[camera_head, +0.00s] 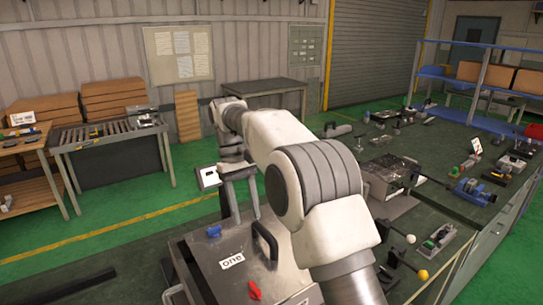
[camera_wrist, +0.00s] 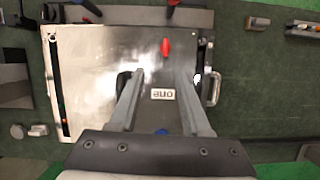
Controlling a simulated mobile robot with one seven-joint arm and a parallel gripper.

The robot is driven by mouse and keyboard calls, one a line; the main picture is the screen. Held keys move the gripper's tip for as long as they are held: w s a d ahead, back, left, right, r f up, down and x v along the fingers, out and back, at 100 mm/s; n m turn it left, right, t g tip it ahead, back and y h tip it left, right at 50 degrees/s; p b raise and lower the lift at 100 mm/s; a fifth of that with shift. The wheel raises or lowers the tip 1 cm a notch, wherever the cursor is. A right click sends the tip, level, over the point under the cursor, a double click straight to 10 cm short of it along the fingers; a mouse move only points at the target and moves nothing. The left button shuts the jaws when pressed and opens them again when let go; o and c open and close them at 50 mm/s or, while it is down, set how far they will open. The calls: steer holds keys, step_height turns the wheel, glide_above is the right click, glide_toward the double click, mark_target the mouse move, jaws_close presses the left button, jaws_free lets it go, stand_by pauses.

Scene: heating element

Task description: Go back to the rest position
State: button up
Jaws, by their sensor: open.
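My gripper (camera_head: 246,212) points down above the left side of a grey metal box (camera_head: 205,262). In the wrist view my gripper (camera_wrist: 158,80) has its two fingers wide apart with nothing between them. Below them lies the shiny box top (camera_wrist: 90,75) with a white "one" label (camera_wrist: 163,94) and a red switch (camera_wrist: 166,47). A blue knob (camera_head: 213,231) and a black handle (camera_head: 265,243) show on the box in the head view. My arm hides the right part of the box. No rest position is marked in view.
The green workbench (camera_head: 410,215) spreads right with several tools and a blue vise (camera_head: 473,191). A second metal unit (camera_head: 390,180) stands behind my arm. A roller table (camera_head: 110,138) and a dark table (camera_head: 265,87) stand back left. Green floor between them is clear.

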steer(key=s+d+r+m+t+y, duration=0.1)
steer(key=s+d+r+m+t, duration=0.1)
steer(key=s+d+r, duration=0.4)
steer(key=s+d+r+m+t+y, duration=0.15)
steer(key=s+d+r, duration=0.3)
steer(key=d, duration=0.45)
steer(key=s+d+f+m+t, duration=0.1)
steer(key=s+d+f+t, duration=0.1)
steer(key=s+d, duration=0.2)
steer(key=s+d+f+m+t, duration=0.2)
steer(key=s+d, duration=0.3)
steer(key=s, duration=0.6)
steer(key=shift+s+f+t, duration=0.3)
steer(key=shift+f+t, duration=0.25)
steer(key=shift+f, duration=0.15)
